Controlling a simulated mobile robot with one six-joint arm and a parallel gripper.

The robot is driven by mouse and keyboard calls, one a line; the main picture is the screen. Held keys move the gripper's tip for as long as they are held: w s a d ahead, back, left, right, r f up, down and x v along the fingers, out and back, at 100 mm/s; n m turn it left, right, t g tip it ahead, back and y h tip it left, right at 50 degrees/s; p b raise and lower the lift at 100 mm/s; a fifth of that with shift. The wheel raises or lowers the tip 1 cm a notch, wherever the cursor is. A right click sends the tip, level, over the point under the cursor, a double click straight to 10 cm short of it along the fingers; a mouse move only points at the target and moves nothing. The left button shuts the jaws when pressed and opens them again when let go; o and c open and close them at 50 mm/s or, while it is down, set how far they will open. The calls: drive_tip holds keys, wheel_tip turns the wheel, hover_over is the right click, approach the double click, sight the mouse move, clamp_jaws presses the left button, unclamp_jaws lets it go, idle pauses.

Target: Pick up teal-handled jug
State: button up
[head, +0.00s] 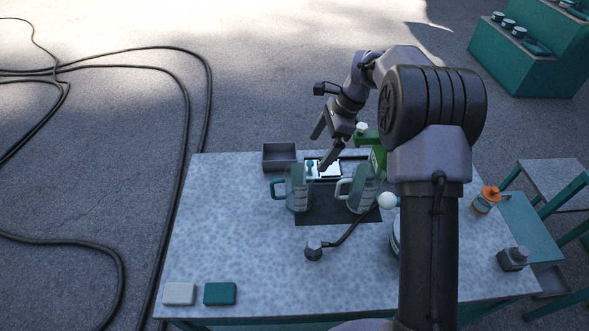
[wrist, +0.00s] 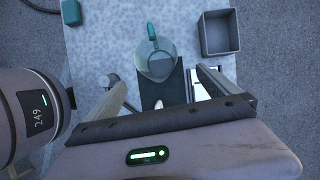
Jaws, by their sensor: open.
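The teal-handled jug (head: 299,194) stands upright on the table, with its handle on the left in the head view. In the wrist view the jug (wrist: 155,64) is seen from above, its teal handle (wrist: 152,31) pointing up the picture. A similar jug with a white handle (head: 361,193) stands to its right in the head view. My gripper (head: 322,149) is open and empty, above and behind the space between the jugs. In the wrist view my gripper's fingers (wrist: 160,82) are spread wide below the teal-handled jug, apart from it. The white-handled jug is mostly hidden there.
The table (head: 215,240) has a dark mat (head: 330,214) under the jugs. A grey open bin (head: 270,163) stands behind the teal-handled jug. A jointed dark arm with a white ball (head: 388,201) is in front. White and teal blocks (head: 220,293) lie front left; the table's left side is clear.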

drive_tip(key=b, duration=0.3)
approach(304, 174)
drive_tip(key=s+a+f, duration=0.2)
drive_tip(key=f, duration=0.1)
drive_tip(key=s+a+f, duration=0.1)
drive_tip(key=a+f, duration=0.1)
drive_tip(key=shift+s+a+f, duration=0.1)
drive_tip(key=shift+s+f, duration=0.05)
drive_tip(key=shift+f, duration=0.1)
drive_tip(key=x, duration=0.2)
drive_tip(key=b+x, duration=0.1)
drive_tip(key=x, duration=0.1)
drive_tip(key=b+x, duration=0.1)
drive_tip(key=x, duration=0.1)
drive_tip(key=shift+s+a+r, duration=0.1)
drive_tip(key=shift+s+a, duration=0.15)
drive_tip(key=shift+s, duration=0.05)
drive_tip(key=shift+r, duration=0.1)
drive_tip(key=shift+c, duration=1.3)
drive_tip(key=c, duration=1.1)
